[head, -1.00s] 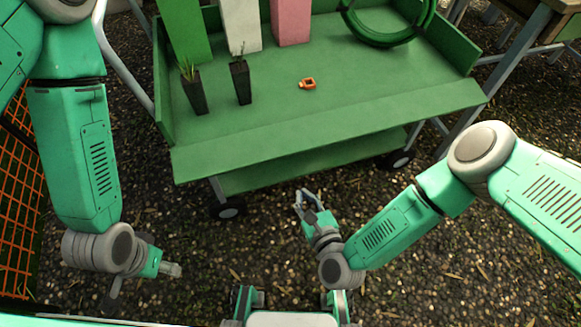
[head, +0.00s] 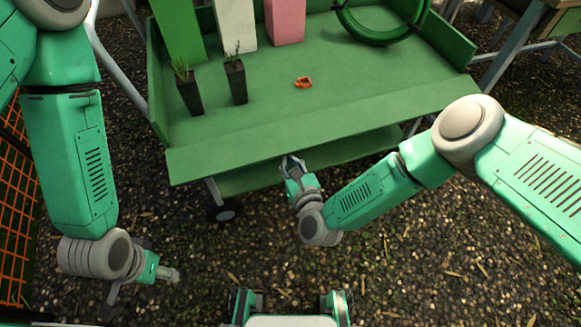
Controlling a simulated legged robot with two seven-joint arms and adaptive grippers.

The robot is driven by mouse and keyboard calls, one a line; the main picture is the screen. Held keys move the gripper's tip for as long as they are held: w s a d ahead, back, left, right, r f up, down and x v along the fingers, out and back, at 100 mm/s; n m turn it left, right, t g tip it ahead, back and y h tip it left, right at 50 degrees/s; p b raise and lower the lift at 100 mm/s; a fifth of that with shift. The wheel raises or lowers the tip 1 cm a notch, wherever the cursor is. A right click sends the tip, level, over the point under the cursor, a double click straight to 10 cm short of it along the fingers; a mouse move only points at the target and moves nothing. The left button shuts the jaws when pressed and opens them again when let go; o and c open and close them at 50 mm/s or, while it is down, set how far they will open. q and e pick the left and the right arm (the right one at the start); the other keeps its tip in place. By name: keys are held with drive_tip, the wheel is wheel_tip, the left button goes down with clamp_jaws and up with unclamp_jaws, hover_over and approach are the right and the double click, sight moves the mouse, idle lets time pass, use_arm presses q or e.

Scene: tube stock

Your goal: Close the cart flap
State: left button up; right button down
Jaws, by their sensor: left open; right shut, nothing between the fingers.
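The green cart (head: 350,80) stands ahead, and its flap (head: 320,125) is folded outward along the near side, sloping away from the deck. My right gripper (head: 291,160) is shut and empty, with its fingertips at the flap's near lower edge, around the middle-left of its length. I cannot tell whether they touch the flap. My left gripper (head: 170,274) is open and empty, low over the gravel at the left, away from the cart.
On the deck stand two dark plant pots (head: 236,82), green, white (head: 236,25) and pink (head: 285,22) blocks, an orange item (head: 303,82) and a coiled green hose (head: 385,35). A lower shelf (head: 245,178) lies beneath. Orange mesh (head: 18,200) is at left.

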drive_tip(key=shift+s+r, duration=0.1)
drive_tip(key=shift+r, duration=0.25)
drive_tip(key=shift+r, duration=0.1)
drive_tip(key=shift+r+g+p, duration=0.35)
drive_tip(key=shift+g+p, duration=0.05)
drive_tip(key=shift+p, duration=0.2)
